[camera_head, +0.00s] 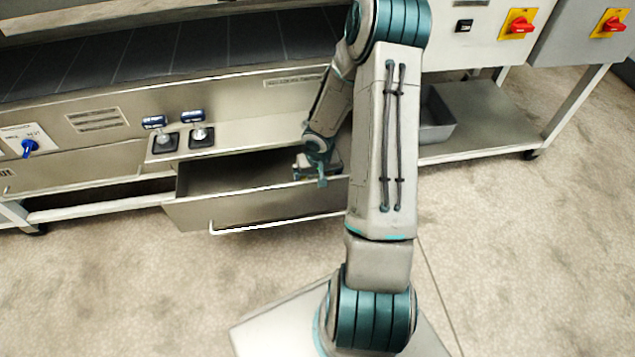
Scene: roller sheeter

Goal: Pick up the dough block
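No dough block can be made out in this view. My gripper (311,175) hangs at the front right of an open metal drawer (262,207), over or just inside its opening. The fingers are small and partly turned away, so I cannot tell whether they are open or shut or hold anything. My own arm hides the right end of the drawer, and the drawer's right inside is partly covered by the gripper.
Two small joysticks (163,139) stand on a ledge above the drawer. The sheeter's dark belt (170,50) runs behind. A grey bin (437,118) sits on the lower shelf (490,112) at right. Red switches (521,25) are at upper right. The floor in front is clear.

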